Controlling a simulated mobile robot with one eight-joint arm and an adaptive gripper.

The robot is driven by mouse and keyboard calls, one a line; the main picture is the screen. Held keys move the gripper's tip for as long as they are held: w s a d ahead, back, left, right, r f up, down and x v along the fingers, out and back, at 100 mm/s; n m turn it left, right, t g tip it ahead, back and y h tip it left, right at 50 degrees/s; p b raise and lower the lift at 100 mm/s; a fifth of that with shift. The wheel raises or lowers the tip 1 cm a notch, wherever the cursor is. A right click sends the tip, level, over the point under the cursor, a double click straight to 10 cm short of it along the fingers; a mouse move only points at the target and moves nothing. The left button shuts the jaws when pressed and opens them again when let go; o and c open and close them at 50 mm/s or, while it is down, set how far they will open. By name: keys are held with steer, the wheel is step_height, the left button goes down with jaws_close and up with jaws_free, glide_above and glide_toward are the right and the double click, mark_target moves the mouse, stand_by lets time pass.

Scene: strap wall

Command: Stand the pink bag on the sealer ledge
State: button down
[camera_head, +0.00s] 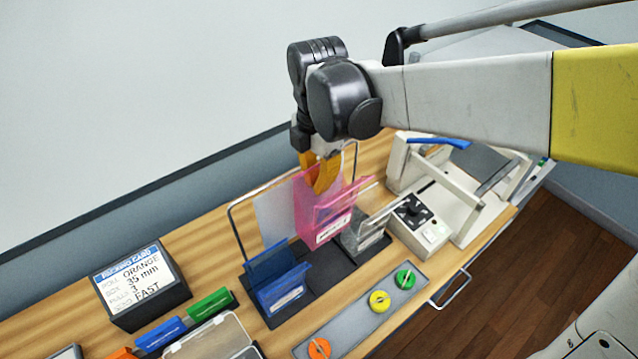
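The pink bag (318,222) is upright and slightly tilted, with a flared front flap and a white label low on its front. My gripper (318,174) comes from above, and its orange fingers are closed around the bag's back top edge. The bag's bottom appears raised above the middle of the black rack (322,284), between the blue and grey bags. The sealer (466,216) is the off-white machine on the right, with a blue handle and a black knob. I cannot clearly make out its ledge from here.
A blue bag (283,291) and a grey bag (366,236) stand in the rack, with a wire frame behind. A grey strip (350,323) with orange, yellow and green knobs lies in front. A card stand (147,309), colored blocks and a clear box are left.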

step_height(320, 180, down, 18)
steer(key=b, duration=0.4)
steer(key=c, duration=1.6)
jaws_free()
steer(key=shift+r, duration=0.15)
